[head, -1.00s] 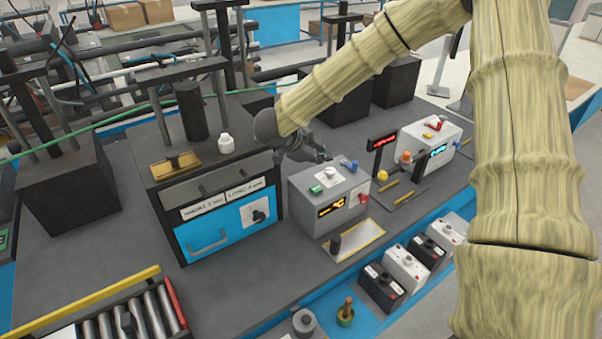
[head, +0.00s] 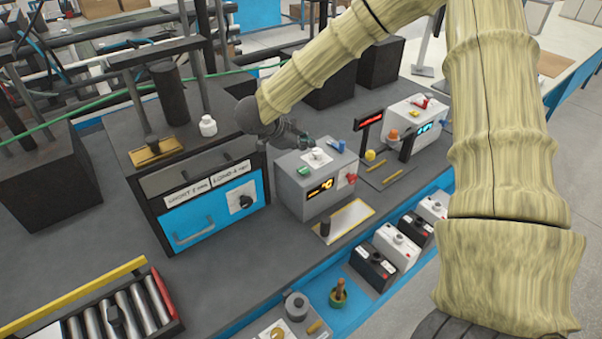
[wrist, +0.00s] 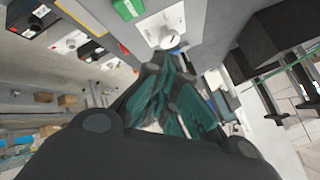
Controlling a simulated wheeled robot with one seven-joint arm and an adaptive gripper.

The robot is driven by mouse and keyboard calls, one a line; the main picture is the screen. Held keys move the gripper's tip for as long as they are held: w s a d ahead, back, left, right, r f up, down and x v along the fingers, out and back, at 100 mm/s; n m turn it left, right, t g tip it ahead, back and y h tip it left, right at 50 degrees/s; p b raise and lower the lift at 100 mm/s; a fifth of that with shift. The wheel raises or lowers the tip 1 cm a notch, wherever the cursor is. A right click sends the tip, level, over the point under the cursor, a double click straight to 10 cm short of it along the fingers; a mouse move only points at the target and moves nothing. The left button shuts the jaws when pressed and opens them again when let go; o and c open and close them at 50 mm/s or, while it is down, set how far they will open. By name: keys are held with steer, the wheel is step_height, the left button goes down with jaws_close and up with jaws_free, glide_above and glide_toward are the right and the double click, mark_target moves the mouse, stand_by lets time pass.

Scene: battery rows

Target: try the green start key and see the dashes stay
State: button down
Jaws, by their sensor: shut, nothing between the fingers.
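The box front has an orange lit display (head: 320,189), too small to read surely. A red lit display (head: 370,120) on a post stands behind it and looks like a row of marks. My gripper (head: 312,146) is shut and empty, over the back of the box top. Its fingertips (wrist: 163,62) point towards the dial, apart from the green key.
A blue-fronted cabinet (head: 205,220) stands left of the box. A blue switch (head: 338,146) and a red knob (head: 350,178) are on the box. Batteries (head: 373,262) line the front edge.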

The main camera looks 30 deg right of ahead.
mark_target(306, 171)
steer(key=shift+s+f+b, duration=1)
steer(key=shift+f+b, duration=0.15)
steer(key=shift+f, duration=0.1)
steer(key=f, duration=0.1)
steer(key=w+f, duration=0.1)
steer(key=shift+w+f, duration=0.25)
steer(key=shift+f, duration=0.15)
steer(key=shift+s+r, duration=0.2)
steer(key=shift+s, duration=0.25)
steer(key=shift+w+f, duration=0.2)
steer(key=shift+w, duration=0.05)
steer(key=shift+s+r, duration=0.1)
steer(key=shift+s, duration=0.05)
steer(key=shift+f, duration=0.85)
stand_by(0.4)
steer(key=shift+r+p, duration=0.55)
steer(key=shift+r, duration=0.35)
